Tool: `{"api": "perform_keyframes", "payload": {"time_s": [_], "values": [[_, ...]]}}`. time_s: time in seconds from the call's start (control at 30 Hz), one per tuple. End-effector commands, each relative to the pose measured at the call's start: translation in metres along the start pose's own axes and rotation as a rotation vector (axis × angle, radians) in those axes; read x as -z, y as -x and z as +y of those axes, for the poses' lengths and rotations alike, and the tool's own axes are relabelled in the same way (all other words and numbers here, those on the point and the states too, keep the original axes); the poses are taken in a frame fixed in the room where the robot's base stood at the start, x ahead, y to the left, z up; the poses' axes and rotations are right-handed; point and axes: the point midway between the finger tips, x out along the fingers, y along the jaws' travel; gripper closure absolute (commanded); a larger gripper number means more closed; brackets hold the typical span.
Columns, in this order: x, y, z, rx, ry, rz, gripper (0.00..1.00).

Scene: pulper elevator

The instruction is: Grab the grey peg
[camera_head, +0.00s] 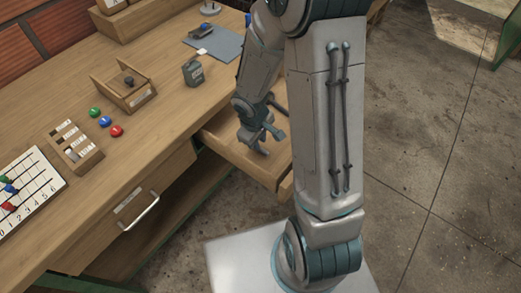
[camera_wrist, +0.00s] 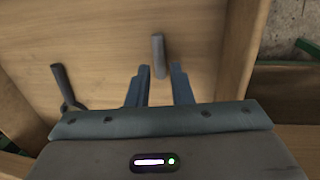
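The grey peg (camera_wrist: 158,56) is a short, slim rod in the open wooden drawer (camera_wrist: 100,25), seen in the wrist view. My gripper (camera_wrist: 158,82) is open. Its two dark fingers point toward the peg, whose near end lies at the fingertips, closer to the right finger. I see no contact. In the head view my gripper (camera_head: 262,138) is down inside the open drawer (camera_head: 232,154), and I cannot make out the peg there.
A dark grey tool (camera_wrist: 66,88) with a forked end lies in the drawer left of my gripper. Drawer walls (camera_wrist: 244,45) stand close on the right.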

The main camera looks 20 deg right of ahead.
Motion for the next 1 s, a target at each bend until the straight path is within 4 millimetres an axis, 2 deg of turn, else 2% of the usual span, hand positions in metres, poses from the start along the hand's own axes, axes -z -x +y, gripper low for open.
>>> {"api": "perform_keyframes", "payload": {"time_s": [0.1,0.3,0.57,0.63,1.0], "values": [[0.001,-0.022,0.000,0.002,0.003,-0.003,0.80],[0.001,-0.043,0.000,0.001,0.001,0.000,0.80],[0.001,-0.043,0.001,0.000,0.002,0.001,0.80],[0.001,-0.043,0.001,0.000,0.002,0.001,1.00],[0.001,-0.042,0.001,0.000,0.001,0.001,1.00]]}}
